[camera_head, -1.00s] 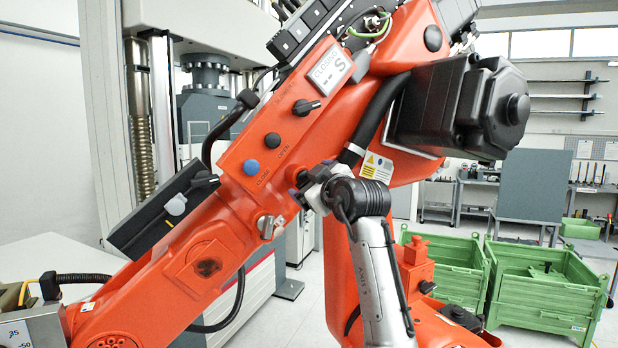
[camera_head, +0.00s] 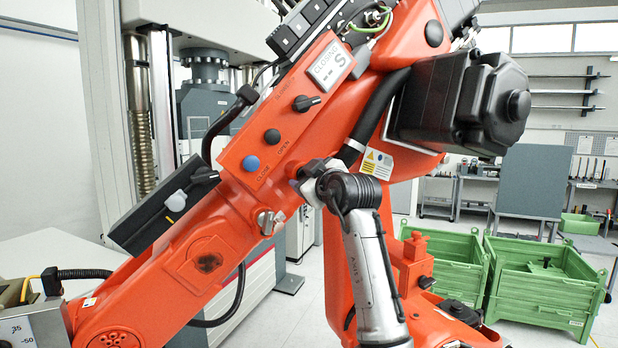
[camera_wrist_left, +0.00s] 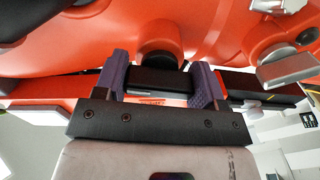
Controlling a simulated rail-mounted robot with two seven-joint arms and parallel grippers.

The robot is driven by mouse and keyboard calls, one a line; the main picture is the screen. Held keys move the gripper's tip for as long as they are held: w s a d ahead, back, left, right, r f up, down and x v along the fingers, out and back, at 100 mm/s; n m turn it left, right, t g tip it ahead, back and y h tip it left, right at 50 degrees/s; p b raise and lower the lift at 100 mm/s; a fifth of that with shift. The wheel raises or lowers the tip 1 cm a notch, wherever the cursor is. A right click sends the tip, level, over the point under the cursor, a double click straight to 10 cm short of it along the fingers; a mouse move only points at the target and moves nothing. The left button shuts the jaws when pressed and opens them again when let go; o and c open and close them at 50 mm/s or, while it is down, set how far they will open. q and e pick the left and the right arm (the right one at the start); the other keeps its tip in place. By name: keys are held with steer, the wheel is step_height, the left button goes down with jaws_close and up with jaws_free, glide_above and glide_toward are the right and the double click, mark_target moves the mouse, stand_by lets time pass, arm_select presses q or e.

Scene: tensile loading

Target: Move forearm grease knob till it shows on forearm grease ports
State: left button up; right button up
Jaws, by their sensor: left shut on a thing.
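The large orange robot arm carries a slanted control panel (camera_head: 293,112) on its forearm. In the left wrist view, the purple fingers of my left gripper (camera_wrist_left: 160,82) are shut on the sides of a black knob (camera_wrist_left: 160,72), with its round base against the orange surface behind. In the head view, my left gripper (camera_head: 304,180) is at the panel's lower right edge and hides most of that knob. A round plate (camera_head: 207,262) with a dark patch sits lower on the forearm; the patch is too blurred to read. My right gripper is not in view.
A black pointer knob (camera_head: 307,103), a blue button (camera_head: 251,163), a black button (camera_head: 272,136) and a small display (camera_head: 332,64) are on the panel. A metal latch (camera_head: 268,222) is below. Green crates (camera_head: 540,285) stand on the floor at the right.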

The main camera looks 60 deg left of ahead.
arm_select(q)
steer(key=shift+c, duration=1)
steer(key=shift+r+m+p, duration=0.2)
steer(key=shift+m+p, duration=0.4)
steer(key=shift+p, duration=0.05)
steer(key=shift+m+p, duration=0.5)
steer(key=shift+m, duration=0.5)
steer(key=shift+f+m, duration=0.15)
steer(key=shift+m, duration=0.35)
steer(key=o, duration=0.9)
